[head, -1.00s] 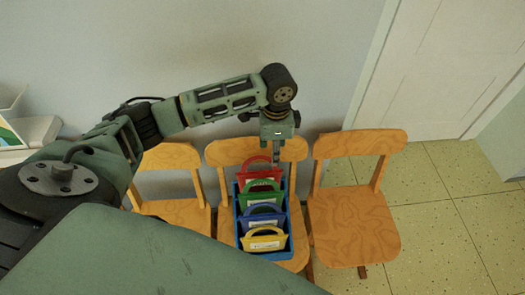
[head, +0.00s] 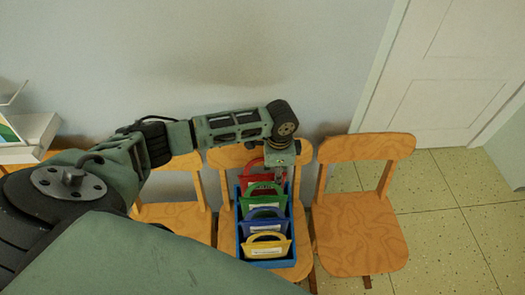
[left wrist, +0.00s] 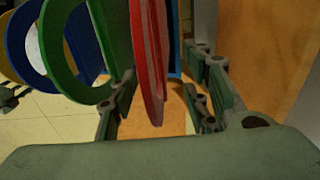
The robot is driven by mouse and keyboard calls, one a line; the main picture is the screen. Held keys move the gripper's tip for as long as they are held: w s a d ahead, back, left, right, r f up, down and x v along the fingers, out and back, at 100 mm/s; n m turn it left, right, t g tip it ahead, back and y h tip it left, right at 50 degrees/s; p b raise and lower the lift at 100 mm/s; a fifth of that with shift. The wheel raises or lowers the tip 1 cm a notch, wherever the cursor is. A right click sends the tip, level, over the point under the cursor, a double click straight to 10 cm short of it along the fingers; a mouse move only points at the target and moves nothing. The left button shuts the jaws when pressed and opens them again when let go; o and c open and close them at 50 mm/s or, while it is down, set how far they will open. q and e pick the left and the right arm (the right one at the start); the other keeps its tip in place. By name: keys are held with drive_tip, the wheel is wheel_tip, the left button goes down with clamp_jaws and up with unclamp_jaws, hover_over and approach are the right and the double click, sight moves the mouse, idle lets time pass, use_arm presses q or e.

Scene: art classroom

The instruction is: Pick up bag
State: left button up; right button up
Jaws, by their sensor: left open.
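Four-coloured bags stand in a row in a blue crate (head: 270,264) on the middle chair. The red bag (head: 251,178) is at the back, then the green bag (head: 265,201), the blue bag (head: 264,228) and the yellow bag (head: 266,250) at the front. My left gripper (head: 280,178) is open and low at the back of the crate, by the red bag. In the left wrist view, the red bag's handle (left wrist: 150,60) lies between the spread fingers (left wrist: 165,100), apart from the right one. My right gripper is not in view.
The middle chair's backrest (head: 227,156) stands close behind the gripper. Wooden chairs flank it at left (head: 180,215) and right (head: 355,230). A wall is behind, a white door (head: 450,70) at back right. Tiled floor at right is free.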

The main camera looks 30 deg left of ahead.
use_arm(q)
clamp_jaws()
idle(0.4)
